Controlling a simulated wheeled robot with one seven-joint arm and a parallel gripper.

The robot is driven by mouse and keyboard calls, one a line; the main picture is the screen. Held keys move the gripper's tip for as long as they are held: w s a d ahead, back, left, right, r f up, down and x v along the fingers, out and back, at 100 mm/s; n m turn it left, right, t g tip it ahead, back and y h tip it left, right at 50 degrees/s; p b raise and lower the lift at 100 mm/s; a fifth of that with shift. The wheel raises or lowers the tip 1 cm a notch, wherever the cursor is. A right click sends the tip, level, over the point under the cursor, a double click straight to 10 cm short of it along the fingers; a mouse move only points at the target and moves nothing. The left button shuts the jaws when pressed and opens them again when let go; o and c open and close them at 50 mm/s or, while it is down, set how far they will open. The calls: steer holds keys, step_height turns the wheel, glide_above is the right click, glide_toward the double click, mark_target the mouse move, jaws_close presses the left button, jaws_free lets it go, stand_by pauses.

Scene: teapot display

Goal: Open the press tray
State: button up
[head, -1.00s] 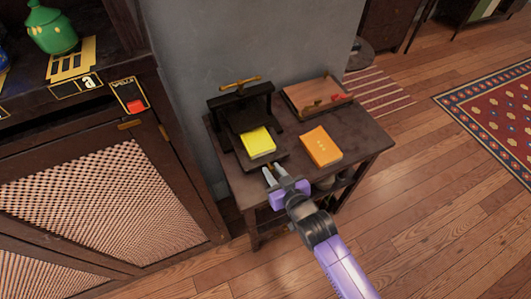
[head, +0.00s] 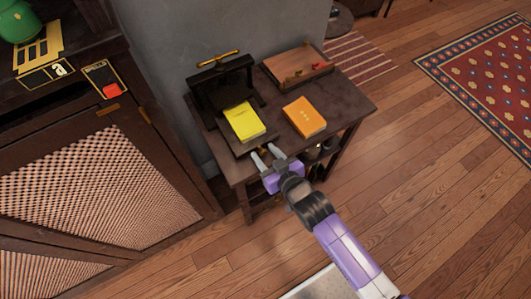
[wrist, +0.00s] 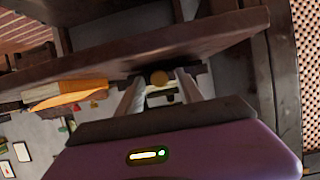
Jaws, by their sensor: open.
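The dark press (head: 222,84) with a brass handle (head: 218,58) stands on a small wooden table. Its tray (head: 234,139) extends toward the front edge of the table and bears a yellow book (head: 244,121). My gripper (head: 266,151) is open at the tray's front, its fingers pointing toward it. Whether either finger touches the knob cannot be told.
An orange book (head: 304,117) lies right of the tray on the table (head: 345,102). A wooden board or box (head: 297,64) with small items lies behind it. A dark cabinet (head: 150,130) stands at the left. Wooden floor is open at the right.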

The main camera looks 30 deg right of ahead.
steer(key=v, duration=0.7)
steer(key=shift+s, duration=0.35)
steer(key=shift+r, duration=0.25)
steer(key=s+r, duration=0.8)
steer(key=s, duration=0.3)
steer(key=s+r+t, duration=0.1)
steer(key=s+r, duration=0.8)
steer(key=s, duration=0.3)
steer(key=shift+s, duration=0.15)
stand_by(1.0)
